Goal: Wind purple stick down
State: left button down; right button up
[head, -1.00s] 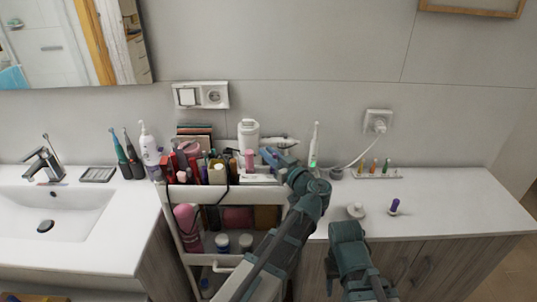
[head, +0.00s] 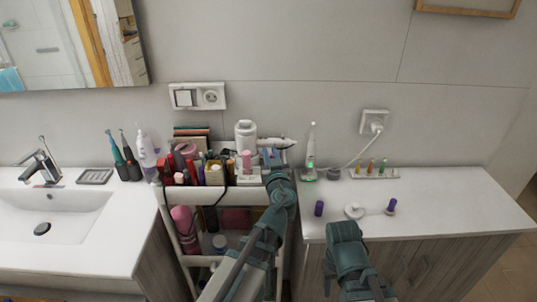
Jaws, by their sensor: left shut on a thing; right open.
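A short purple stick (head: 391,206) stands upright at the right of the white counter, beside a round pale piece (head: 355,211). A second short purple piece (head: 319,208) stands further left, near the counter's front. I cannot tell which is a stick and which a cap. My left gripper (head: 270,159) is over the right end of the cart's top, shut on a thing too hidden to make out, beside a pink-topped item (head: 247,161). My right gripper (head: 329,278) is low at the counter's front edge, open, mostly hidden by its own arm, apart from both purple pieces.
The cart (head: 174,236) is crowded with cosmetics. At the counter's back stand a white electric toothbrush (head: 311,150) with a cord, and a small rack (head: 371,173) of coloured bottles. A sink (head: 52,215) is at the left. The counter's right part is clear.

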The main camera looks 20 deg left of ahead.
pick_arm(q)
jog(key=shift+w+d+m+t+h, duration=0.1)
jog(key=shift+d+m+t+h, duration=0.15)
jog(key=shift+m+h, duration=0.7)
jog(key=shift+d+m+t+h, duration=0.1)
jog(key=shift+m+t+h, duration=0.3)
jog(key=shift+h, duration=0.9)
jog(key=shift+w+d+m+t+h, duration=0.1)
jog(key=shift+d+m+t+h, duration=0.1)
jog(key=shift+m+h, duration=0.8)
jog(key=shift+d+m+h, duration=0.15)
jog(key=shift+m+h, duration=0.1)
jog(key=shift+h, duration=0.5)
jog(key=c, duration=0.8)
grip_release()
jog(key=shift+o, duration=0.2)
jog(key=shift+s, duration=0.15)
